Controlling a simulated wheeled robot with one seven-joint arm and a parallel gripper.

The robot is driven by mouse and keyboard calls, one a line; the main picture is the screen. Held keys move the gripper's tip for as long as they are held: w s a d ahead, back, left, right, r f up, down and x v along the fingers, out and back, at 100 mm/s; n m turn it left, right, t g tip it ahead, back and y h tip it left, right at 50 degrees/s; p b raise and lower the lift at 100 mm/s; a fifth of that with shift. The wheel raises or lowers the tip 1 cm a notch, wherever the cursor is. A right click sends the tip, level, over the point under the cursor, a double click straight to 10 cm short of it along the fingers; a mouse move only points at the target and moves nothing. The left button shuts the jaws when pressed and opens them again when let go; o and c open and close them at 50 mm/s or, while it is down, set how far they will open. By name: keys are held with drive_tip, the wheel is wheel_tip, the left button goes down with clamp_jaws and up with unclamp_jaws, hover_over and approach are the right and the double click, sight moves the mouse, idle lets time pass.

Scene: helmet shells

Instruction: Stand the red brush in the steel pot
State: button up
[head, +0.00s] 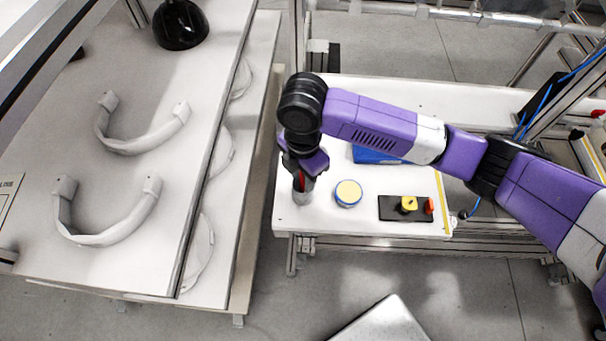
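The steel pot (303,196) is a small grey cylinder at the left front of the white table. A narrow red piece, which looks like the red brush (301,181), shows upright at the pot's mouth, just under my gripper (302,172). My gripper points down right above the pot. Its fingers are small and dark here, and my wrist hides much of them. I cannot tell whether they grip the brush or stand open around it. The brush's lower end is hidden, so its depth in the pot is unclear.
Further right is a black plate (400,208) with yellow and red parts. A blue object (374,155) lies behind, partly under my arm. A grey bench (150,235) with curved white shells is left.

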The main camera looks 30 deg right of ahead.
wheel_tip(320, 180, up, 12)
drive_tip(key=shift+r+b, duration=0.2)
drive_tip(key=shift+b, duration=0.55)
